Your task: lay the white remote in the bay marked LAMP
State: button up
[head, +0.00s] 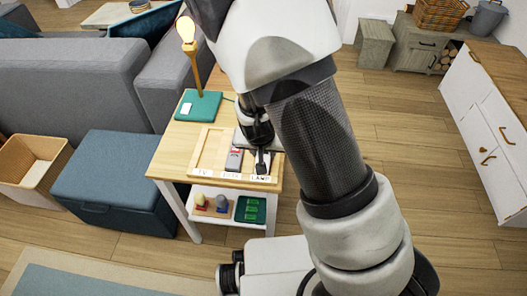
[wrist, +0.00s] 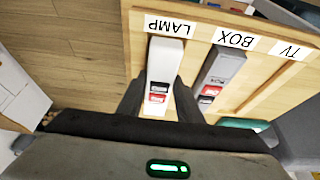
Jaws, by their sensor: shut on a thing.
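The white remote (wrist: 165,60) is between the fingers of my gripper (wrist: 158,104), which is shut on it. In the wrist view it lies lengthwise over the bay under the LAMP label (wrist: 170,26), its far end close to the label. I cannot tell whether it rests on the bay floor. In the head view my gripper (head: 262,158) is over the right end of the wooden tray (head: 207,150), behind the LAMP label (head: 261,178), and mostly hides the white remote. A grey remote (wrist: 222,68) lies in the BOX bay. The TV bay (wrist: 268,82) looks empty.
The tray is on a small wooden table (head: 172,158). A lit lamp with a green base (head: 198,106) stands behind the tray. The shelf below holds a green tray (head: 251,209) and small items. A blue ottoman (head: 117,172) stands left; open floor lies right.

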jog(key=shift+s+f, duration=0.15)
jog(key=shift+f, duration=0.3)
jog(key=shift+s+f+b, duration=0.15)
jog(key=shift+f+b, duration=0.15)
jog(key=shift+b, duration=0.1)
jog(key=shift+s, duration=0.1)
jog(key=o, duration=1.1)
jog(key=shift+f, duration=0.15)
jog(key=shift+o, duration=0.4)
jog(key=w+p+v, duration=0.1)
jog(key=p+v, duration=0.9)
jog(key=v, duration=0.7)
jog(key=shift+r, duration=0.55)
jog(key=shift+s+r+p, duration=0.3)
jog(key=shift+r+p, duration=0.15)
